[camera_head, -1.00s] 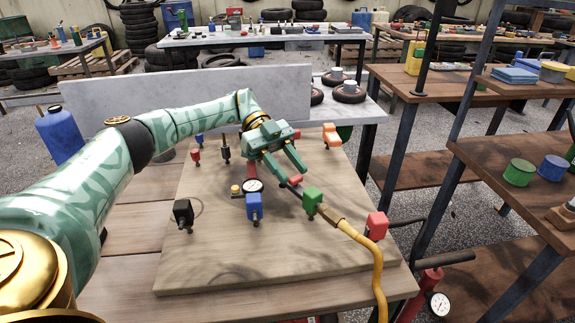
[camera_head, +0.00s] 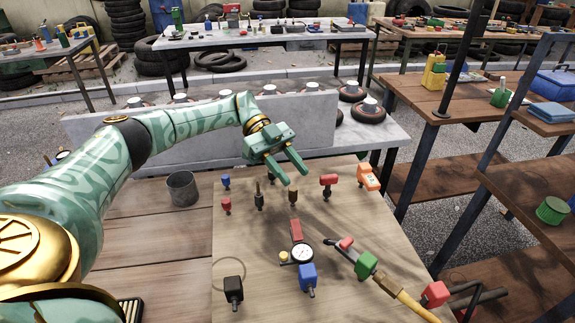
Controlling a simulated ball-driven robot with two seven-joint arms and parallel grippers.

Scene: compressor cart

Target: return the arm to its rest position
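My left arm comes in from the left. Its green gripper (camera_head: 292,178) is open, with two spread fingers and nothing between them. It shows over the far part of the wooden board (camera_head: 345,215), just above a small brown-topped fitting (camera_head: 293,196) in the picture; I cannot tell its height. The yellow hose (camera_head: 415,308) with its brass end and green block (camera_head: 366,264) lies at the board's lower right, apart from the fingers. A gauge (camera_head: 302,253) sits near the board's middle. My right gripper is not in view.
Several coloured fittings stand on the board, among them a blue block (camera_head: 307,276) and an orange one (camera_head: 368,176). A dark cup (camera_head: 182,188) stands left of the board. A grey upright panel (camera_head: 200,130) is behind the arm. Wooden shelves (camera_head: 525,180) stand at right.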

